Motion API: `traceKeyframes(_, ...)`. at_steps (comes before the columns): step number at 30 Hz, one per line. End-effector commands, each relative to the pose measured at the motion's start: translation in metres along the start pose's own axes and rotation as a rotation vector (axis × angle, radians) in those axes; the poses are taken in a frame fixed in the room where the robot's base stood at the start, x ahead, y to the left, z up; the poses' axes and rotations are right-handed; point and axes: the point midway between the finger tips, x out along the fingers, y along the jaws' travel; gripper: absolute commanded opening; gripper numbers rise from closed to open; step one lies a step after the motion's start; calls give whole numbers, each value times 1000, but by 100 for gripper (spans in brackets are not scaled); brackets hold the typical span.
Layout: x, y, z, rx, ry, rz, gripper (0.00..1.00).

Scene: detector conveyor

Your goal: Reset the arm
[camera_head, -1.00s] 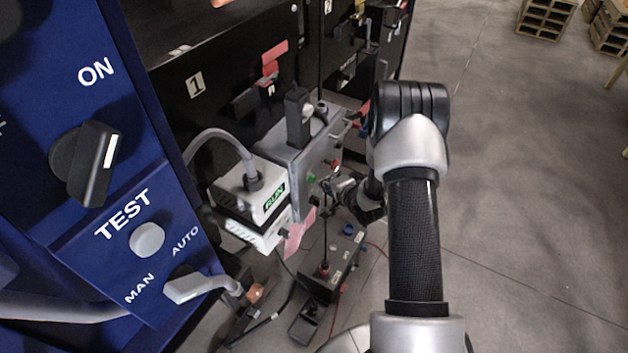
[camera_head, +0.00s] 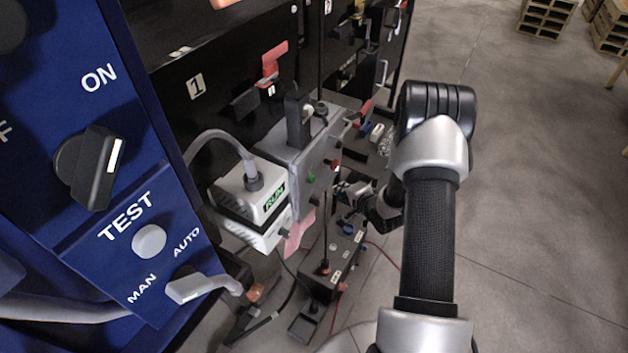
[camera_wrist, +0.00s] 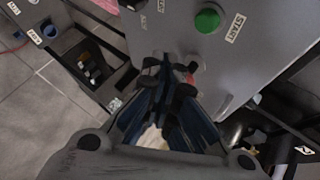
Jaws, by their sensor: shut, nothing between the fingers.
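My arm reaches forward on the right of the head view and bends back at its elbow. My gripper (camera_head: 352,193) is close in front of the grey control box (camera_head: 315,165), above the black floor-level box (camera_head: 345,255). In the wrist view my gripper (camera_wrist: 170,65) is shut and empty, its fingertips over the grey panel (camera_wrist: 255,60). I cannot tell whether the tips touch it. A green START button (camera_wrist: 208,19) is above and right of the fingertips. A red button (camera_wrist: 190,78) is partly hidden beside them.
A blue panel (camera_head: 120,260) with a black knob and TEST button fills the left. A white unit reading RUN (camera_head: 268,200) stands beside the grey box. Black cabinets line the back. Open grey floor (camera_head: 540,200) lies to the right; wooden crates (camera_head: 547,18) are far back.

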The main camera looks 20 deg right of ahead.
Motion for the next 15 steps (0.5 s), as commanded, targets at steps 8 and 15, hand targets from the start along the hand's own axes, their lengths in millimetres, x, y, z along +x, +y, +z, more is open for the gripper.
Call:
traceKeyframes(8, 0, 0, 0, 0, 0, 0, 0)
traceKeyframes(15, -5, -18, -3, -60, 13, 19, 0)
